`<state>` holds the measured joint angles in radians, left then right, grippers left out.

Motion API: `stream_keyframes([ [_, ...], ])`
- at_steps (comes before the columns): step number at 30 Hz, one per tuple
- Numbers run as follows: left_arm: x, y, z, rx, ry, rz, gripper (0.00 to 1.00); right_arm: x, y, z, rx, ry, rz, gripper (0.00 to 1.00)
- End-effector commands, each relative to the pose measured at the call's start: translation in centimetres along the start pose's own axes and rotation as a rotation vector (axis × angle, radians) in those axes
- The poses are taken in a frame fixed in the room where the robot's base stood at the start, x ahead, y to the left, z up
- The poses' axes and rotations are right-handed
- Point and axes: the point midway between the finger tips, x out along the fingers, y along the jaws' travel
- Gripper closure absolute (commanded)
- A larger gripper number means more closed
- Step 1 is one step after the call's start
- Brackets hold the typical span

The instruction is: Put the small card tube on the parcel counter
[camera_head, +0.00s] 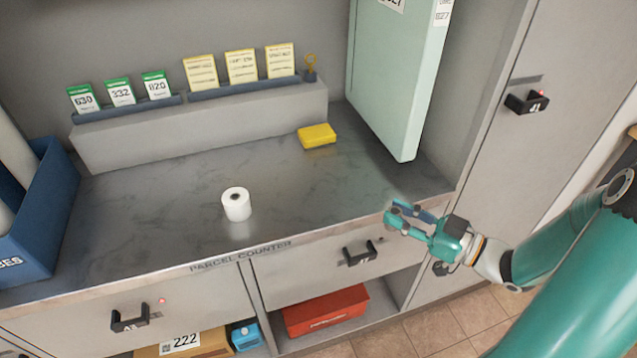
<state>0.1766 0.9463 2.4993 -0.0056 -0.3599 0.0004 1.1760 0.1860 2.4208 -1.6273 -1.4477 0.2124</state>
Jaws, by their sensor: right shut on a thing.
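My right gripper (397,215) has its teal fingers above the front right edge of the parcel counter (150,215). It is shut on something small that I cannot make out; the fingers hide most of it. A short white cylinder with a hole in its top (236,205) stands upright on the counter, left of the gripper and apart from it. I cannot tell whether it is the small card tube or a paper roll. A blue bin (45,225) at the left edge holds large pale tubes, partly cut off. My left gripper is not in view.
A yellow block (317,136) lies at the back of the counter, before a grey ledge (200,125) with several cards. A pale green panel (398,80) stands at the back right. Drawer handles (360,254) stick out in front. The counter's middle is mostly clear.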

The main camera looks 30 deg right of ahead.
Motion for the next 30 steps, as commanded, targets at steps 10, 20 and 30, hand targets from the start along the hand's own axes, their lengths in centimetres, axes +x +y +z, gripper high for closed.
stream_keyframes([
  [10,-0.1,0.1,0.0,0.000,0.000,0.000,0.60,8.7,0.0,0.0,0.002,0.001,-0.001,0.88],
  [20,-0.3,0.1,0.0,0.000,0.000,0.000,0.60,11.9,0.1,0.0,0.001,0.000,0.005,0.88],
  [30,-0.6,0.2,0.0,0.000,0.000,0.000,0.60,15.3,0.2,0.2,0.003,-0.002,0.007,0.88],
])
